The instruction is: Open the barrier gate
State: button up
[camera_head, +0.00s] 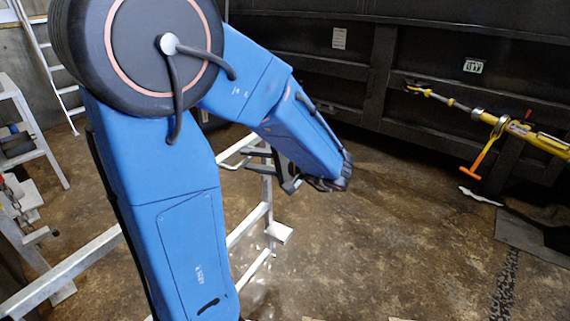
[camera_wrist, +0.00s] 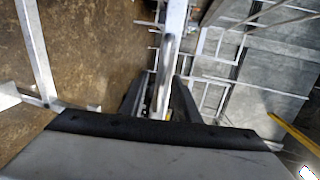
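The barrier gate (camera_head: 262,215) is a frame of white metal rails, standing behind my blue arm in the head view. A bent white bar (camera_head: 236,160) juts from its top near my gripper (camera_head: 287,178). My arm hides much of the gate. In the wrist view my gripper (camera_wrist: 159,98) has its two dark fingers apart. A pale metal bar (camera_wrist: 166,58) lines up between them. I cannot tell whether the fingers touch it.
A large dark container (camera_head: 400,50) fills the back. A yellow tool with an orange handle (camera_head: 487,150) is at the right. A white ladder (camera_head: 45,55) and a white stand (camera_head: 25,115) are at the left. Brown floor (camera_head: 390,230) is open right of the gate.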

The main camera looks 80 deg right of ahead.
jog(key=v, duration=1.6)
jog(key=shift+f, duration=0.1)
